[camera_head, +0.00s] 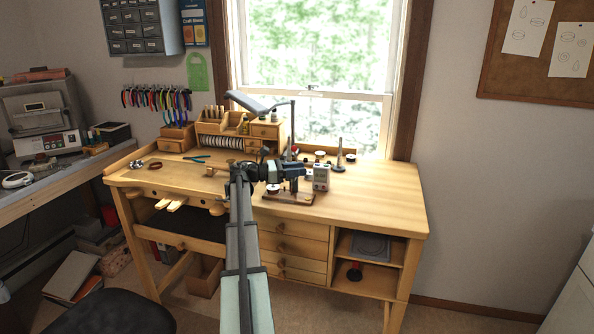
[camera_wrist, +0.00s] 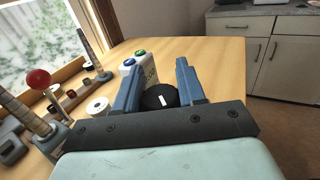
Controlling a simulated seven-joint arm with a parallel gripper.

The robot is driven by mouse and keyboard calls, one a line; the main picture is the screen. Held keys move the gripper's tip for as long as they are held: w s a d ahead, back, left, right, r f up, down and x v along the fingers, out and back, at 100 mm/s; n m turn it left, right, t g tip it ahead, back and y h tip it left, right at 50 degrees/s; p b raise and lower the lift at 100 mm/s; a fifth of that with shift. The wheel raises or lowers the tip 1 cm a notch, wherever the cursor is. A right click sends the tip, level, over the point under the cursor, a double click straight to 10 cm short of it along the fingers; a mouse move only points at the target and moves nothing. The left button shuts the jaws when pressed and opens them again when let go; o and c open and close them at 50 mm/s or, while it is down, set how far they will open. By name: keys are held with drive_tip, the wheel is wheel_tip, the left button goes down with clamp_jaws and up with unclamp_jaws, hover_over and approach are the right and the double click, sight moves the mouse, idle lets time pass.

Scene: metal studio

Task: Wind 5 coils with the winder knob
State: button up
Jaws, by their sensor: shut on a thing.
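The black round winder knob (camera_wrist: 160,97) with a white mark sits between the two blue fingers of my gripper (camera_wrist: 157,92) in the wrist view. My gripper is shut on it. In the head view my gripper (camera_head: 291,173) reaches over the bench to the winder, and the knob is hard to make out there. The winder stands on a wooden base (camera_head: 284,198) near the bench's front edge.
The workbench (camera_head: 380,201) is clear to the right. Spools and an upright tapered rod (camera_head: 340,153) stand behind the winder, by the window. A red ball (camera_wrist: 38,79) shows at the left of the wrist view.

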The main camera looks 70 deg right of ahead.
drive_tip(key=o, duration=1)
drive_tip(key=shift+c, duration=0.2)
drive_tip(key=shift+w, duration=0.1)
drive_tip(key=v, duration=1.3)
drive_tip(key=shift+w+a, duration=0.2)
drive_tip(key=shift+w, duration=0.1)
